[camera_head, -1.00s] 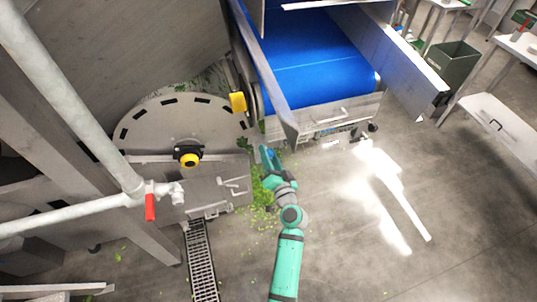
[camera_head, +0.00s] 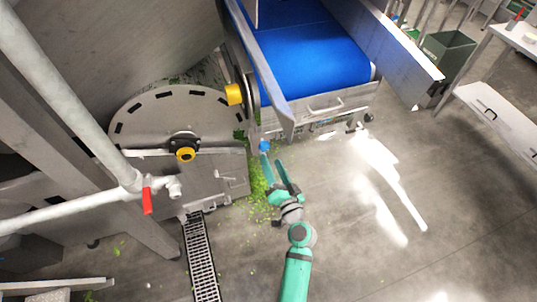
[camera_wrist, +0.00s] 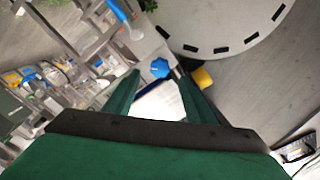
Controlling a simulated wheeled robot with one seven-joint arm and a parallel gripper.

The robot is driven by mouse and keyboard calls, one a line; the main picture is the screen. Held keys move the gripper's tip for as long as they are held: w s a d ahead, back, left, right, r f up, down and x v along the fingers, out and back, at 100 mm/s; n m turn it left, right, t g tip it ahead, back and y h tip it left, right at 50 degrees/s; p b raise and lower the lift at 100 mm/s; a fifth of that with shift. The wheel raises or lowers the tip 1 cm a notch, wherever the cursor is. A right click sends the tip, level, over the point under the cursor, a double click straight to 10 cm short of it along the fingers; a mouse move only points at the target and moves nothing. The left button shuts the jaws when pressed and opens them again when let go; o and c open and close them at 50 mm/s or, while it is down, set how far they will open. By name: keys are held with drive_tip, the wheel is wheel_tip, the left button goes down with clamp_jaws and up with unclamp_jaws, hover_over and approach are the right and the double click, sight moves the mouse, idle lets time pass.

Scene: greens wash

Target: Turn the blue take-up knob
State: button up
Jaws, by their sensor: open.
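The blue take-up knob (camera_head: 264,145) sits low at the near left corner of the conveyor frame, beside the round grey machine. In the wrist view the knob (camera_wrist: 160,68) shows as a small blue faceted piece ahead of and between my fingertips. My gripper (camera_head: 274,168) is open and empty, with its two green fingers pointing toward the knob. In the wrist view the gripper (camera_wrist: 157,82) shows a clear gap between its fingers. The knob appears a short way beyond the tips; contact is not visible.
The blue conveyor belt (camera_head: 315,50) rises above and right of the knob. A yellow part (camera_head: 234,94) sits on the frame above it. Green leaf scraps (camera_head: 258,190) lie on the floor. A drain grate (camera_head: 201,260) is at lower left. The floor to the right is clear.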

drive_tip(key=shift+v, duration=1.15)
drive_tip(key=s+d+f+n+g+h, duration=0.15)
drive_tip(key=s+f, duration=0.25)
drive_tip(key=s, duration=0.6)
drive_tip(key=s+f+g+h, duration=0.1)
drive_tip(key=s+f+h, duration=0.25)
drive_tip(key=s, duration=0.55)
drive_tip(key=s+a+r+n, duration=0.2)
drive_tip(key=s+r, duration=0.3)
drive_tip(key=s, duration=0.4)
drive_tip(key=s+a+r+n, duration=0.2)
drive_tip(key=s+r, duration=0.2)
drive_tip(key=s, duration=0.5)
drive_tip(key=shift+s+a+r+t+h, duration=0.3)
drive_tip(key=shift+r+t, duration=0.05)
drive_tip(key=shift+r, duration=0.05)
